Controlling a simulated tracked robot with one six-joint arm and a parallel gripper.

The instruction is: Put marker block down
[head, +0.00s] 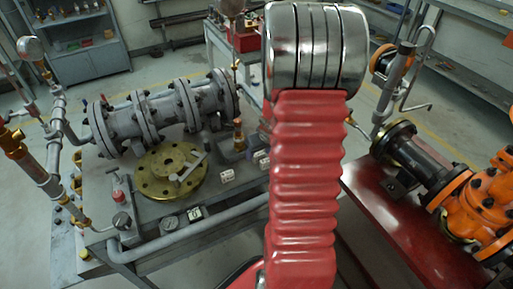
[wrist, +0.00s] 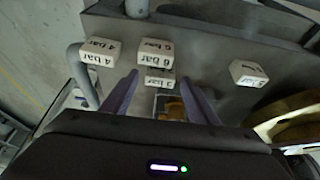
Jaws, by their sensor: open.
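In the wrist view, my gripper (wrist: 159,78) is open, with its two dark fingers apart. A white marker block (wrist: 153,56) lettered "6 bar" shows just beyond the fingertips, between them in the picture. A smaller-looking white lettered block (wrist: 160,81) shows below it, in the gap. A "4 bar" block (wrist: 100,52) is to the left, and another white block (wrist: 249,73) is to the right. I cannot tell whether the fingers touch any block.
A brass flange (head: 160,171) with a tool on it lies on the bench, before a grey pipe assembly (head: 140,122). A grey rail (head: 190,228) runs along the bench front. A red bench (head: 395,220) with an orange valve (head: 485,205) stands at the right.

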